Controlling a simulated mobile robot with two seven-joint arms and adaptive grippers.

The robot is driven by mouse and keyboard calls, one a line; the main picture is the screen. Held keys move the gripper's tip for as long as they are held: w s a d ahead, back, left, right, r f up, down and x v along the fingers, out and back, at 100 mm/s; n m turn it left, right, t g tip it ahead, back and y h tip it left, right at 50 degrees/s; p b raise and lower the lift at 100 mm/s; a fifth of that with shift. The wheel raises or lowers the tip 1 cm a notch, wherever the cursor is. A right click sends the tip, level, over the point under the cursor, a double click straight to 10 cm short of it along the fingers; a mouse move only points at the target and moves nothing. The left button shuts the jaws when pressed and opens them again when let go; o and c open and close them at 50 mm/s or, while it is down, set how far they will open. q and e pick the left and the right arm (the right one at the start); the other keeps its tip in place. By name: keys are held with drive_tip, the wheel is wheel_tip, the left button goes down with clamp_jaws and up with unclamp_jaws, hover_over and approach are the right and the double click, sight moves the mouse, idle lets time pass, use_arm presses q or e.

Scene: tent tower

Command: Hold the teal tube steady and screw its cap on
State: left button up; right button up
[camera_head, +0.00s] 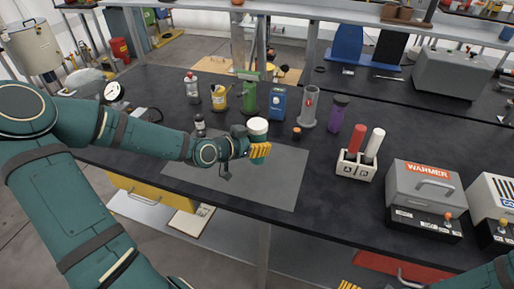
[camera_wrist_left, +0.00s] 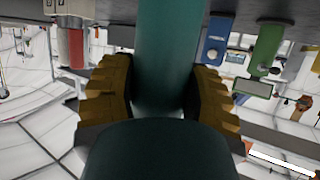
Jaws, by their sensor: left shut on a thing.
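The teal tube (camera_wrist_left: 167,60) stands between the yellow ribbed fingers of my left gripper (camera_wrist_left: 165,92) in the left wrist view. In the head view the left gripper (camera_head: 259,151) is shut around the tube (camera_head: 257,159) above the grey mat. A white, rounded top (camera_head: 257,126) shows just above the fingers; I cannot tell whether it is the cap or how it sits. Yellow fingertips of my right gripper (camera_head: 349,286) show at the bottom edge of the head view, mostly cut off, so its opening is hidden.
The grey mat (camera_head: 285,180) lies on the black bench. Behind stand a green bottle (camera_head: 249,99), a blue box (camera_head: 278,104), a grey cylinder (camera_head: 309,108) and a purple bottle (camera_head: 337,114). A small orange-topped item (camera_head: 297,133), a white rack (camera_head: 356,168) and a warmer (camera_head: 424,190) are right.

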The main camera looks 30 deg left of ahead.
sight(257, 129)
use_arm(q)
wheel_tip(257, 129, up, 5)
drive_tip(key=shift+r+p, duration=0.1)
drive_tip(key=shift+p, duration=0.85)
drive_tip(key=o, duration=0.5)
drive_tip(key=c, duration=0.5)
drive_tip(key=shift+c, duration=0.2)
drive_tip(key=d, duration=1.4)
drive_tip(key=shift+s, duration=0.3)
